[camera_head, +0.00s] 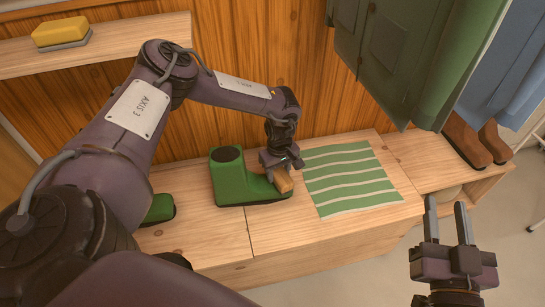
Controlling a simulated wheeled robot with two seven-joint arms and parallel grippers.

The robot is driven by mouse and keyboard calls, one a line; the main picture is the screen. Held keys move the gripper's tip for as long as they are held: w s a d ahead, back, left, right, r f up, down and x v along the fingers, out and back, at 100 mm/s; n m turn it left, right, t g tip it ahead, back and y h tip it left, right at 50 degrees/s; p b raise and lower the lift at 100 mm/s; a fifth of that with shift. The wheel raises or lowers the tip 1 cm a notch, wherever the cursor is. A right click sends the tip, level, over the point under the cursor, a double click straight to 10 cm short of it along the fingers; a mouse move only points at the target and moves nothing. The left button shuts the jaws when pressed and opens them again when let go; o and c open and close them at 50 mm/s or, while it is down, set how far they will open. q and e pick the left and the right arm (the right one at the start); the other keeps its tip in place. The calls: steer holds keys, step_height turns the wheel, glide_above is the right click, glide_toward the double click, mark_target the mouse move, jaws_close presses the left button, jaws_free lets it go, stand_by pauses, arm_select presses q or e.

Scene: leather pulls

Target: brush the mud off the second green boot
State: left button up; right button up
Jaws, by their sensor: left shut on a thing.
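A green boot (230,180) with a dark opening stands upright on the wooden bench, its toe to the right. My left gripper (280,166) is shut on a tan brush (285,182) at the toe of this boot. The brush overlaps the toe in the picture; I cannot tell for sure whether it touches. I cannot make out mud on the boot. Another green boot (160,209) is on the bench further left, mostly hidden behind my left arm. My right gripper (447,220) is open and empty, in front of the bench at the right.
A green and white striped mat (350,180) lies flat on the bench (208,242) right of the boot. A yellow block (60,33) on a grey base is on the upper left shelf (130,45). A green coat (390,50) hangs above the mat. Brown boots (470,140) stand at right.

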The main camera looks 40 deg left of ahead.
arm_select(q)
steer(key=shift+w+d, duration=0.15)
steer(key=shift+d, duration=0.05)
steer(key=w+d+r, duration=0.1)
steer(key=w+d+r+p, duration=0.1)
steer(key=r, duration=0.1)
steer(key=shift+w+d+r+p, duration=0.3)
steer(key=shift+w+d+r, duration=0.25)
steer(key=shift+r, duration=0.2)
steer(key=shift+w+d+r+p, duration=0.3)
steer(key=shift+w+d+r, duration=0.25)
steer(key=shift+r, duration=0.2)
